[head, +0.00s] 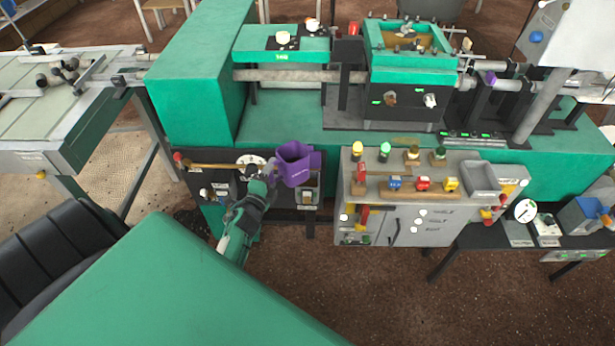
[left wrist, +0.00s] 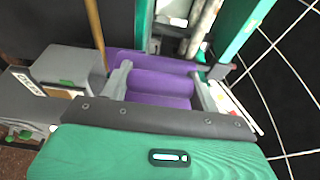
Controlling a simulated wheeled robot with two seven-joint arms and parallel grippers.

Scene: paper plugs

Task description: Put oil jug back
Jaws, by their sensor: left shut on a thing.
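The purple oil jug (head: 297,168) shows in the head view in front of the dark panel at the left of the green machine. My left gripper (head: 272,172) is at its left side and is shut on it. In the left wrist view the purple jug (left wrist: 158,84) lies between the two grey fingers of my left gripper (left wrist: 161,88). I cannot tell whether the jug rests on anything. The gripper hides part of it. My right gripper does not show.
A grey control cabinet (head: 415,220) with coloured lamps and blocks stands to the right of the jug. A wooden rod (head: 215,167) runs across the dark panel (head: 215,205). A side table (head: 500,240) holds a dial and a blue bin (head: 582,215). Brown floor is clear in front.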

